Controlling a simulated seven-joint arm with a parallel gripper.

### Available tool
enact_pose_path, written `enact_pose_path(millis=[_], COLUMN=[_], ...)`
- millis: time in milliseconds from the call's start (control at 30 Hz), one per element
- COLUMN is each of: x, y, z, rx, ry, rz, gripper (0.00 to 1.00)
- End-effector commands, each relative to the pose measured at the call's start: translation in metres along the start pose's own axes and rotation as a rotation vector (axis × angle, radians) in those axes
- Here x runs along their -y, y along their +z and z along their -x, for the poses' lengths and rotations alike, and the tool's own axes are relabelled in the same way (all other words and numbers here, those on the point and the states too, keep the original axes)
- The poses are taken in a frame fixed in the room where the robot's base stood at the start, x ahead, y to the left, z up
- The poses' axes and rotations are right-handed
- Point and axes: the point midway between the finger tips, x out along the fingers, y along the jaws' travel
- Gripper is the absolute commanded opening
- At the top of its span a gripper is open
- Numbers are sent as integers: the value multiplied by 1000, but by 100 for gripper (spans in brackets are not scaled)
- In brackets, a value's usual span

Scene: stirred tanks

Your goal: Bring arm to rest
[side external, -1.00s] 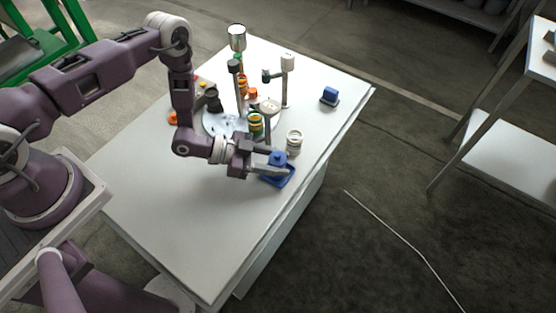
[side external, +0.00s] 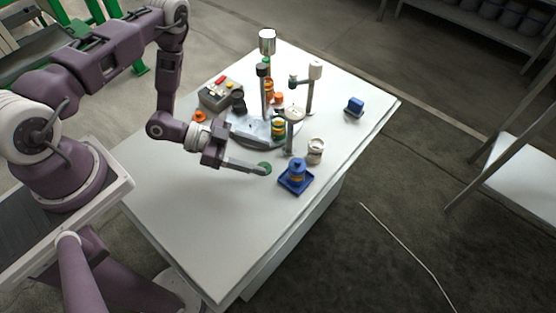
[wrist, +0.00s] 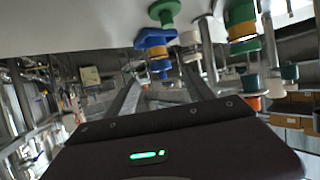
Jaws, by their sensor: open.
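My gripper (side external: 246,166) is low over the near part of the white table, to the left of the blue tray (side external: 309,180) and apart from it. Its two fingers (wrist: 160,100) stand apart in the wrist view, with nothing held between them. A blue piece with an orange band (side external: 297,171) stands in the blue tray; it also shows past the fingers in the wrist view (wrist: 157,53). A green round piece (side external: 265,168) appears beside the fingertips in the side view; I cannot tell whether it touches them. A green flanged piece also shows in the wrist view (wrist: 165,13).
Behind my gripper are a round grey plate (side external: 240,130) with posts and coloured jars, a white jar (side external: 315,150) and a grey button box (side external: 220,95). The table's near-left part is clear.

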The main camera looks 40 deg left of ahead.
Motion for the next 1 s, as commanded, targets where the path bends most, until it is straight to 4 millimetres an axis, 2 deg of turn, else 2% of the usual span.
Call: enact_pose_path(millis=[100, 367, 467, 567, 600, 667, 767, 800, 900, 967, 1000], x=[0, 0, 16, 56, 74, 96, 128, 136, 136, 121, 106], y=[0, -1, -6, -24, -35, -52, -98, -122, -178, -208, -225], z=[8, 8, 7, 14, 21, 35, 70, 87, 136, 166, 184], rx=[-1, 3, 67, 236, 315, 418, 565, 609, 686, 706, 711], ry=[0, 0, -14, -74, -113, -178, -329, -401, -570, -657, -704], rz=[0, -3, -41, -114, -136, -150, -142, -123, -31, 49, 111], gripper=[61, 61, 61, 61, 61, 61, 61, 61, 61, 61, 61])
